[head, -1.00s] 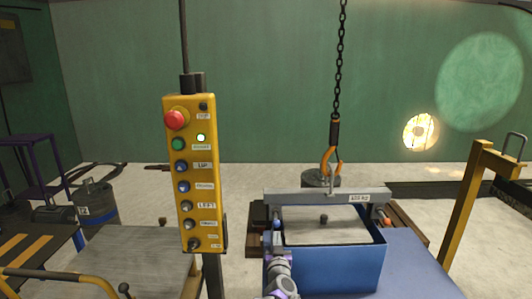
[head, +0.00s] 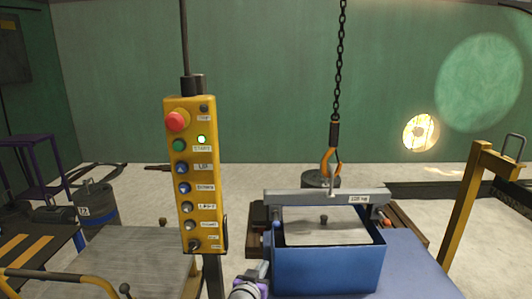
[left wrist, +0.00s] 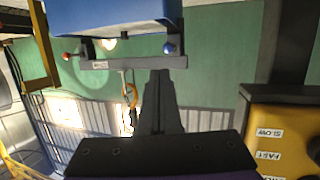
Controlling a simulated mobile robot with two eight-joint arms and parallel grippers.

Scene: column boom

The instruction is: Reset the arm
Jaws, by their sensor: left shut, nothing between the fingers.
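My left gripper (head: 263,270) is low in the head view, at the left front corner of the blue box. Its purple and grey wrist comes up from the bottom edge. In the left wrist view the gripper's dark fingers (left wrist: 159,90) are shut together with nothing between them. That view is turned over, with the blue box (left wrist: 110,15) at the top and the grey beam (left wrist: 130,63) below it. The gripper appears close to the box; I cannot tell whether it touches. My right gripper is not in view.
A yellow button pendant (head: 194,215) with a lit green light hangs left of the gripper. A hook (head: 330,165) on a chain holds the grey beam (head: 290,198) at the blue box (head: 325,272). A yellow post (head: 465,205) stands right. Floor shows between pendant and box.

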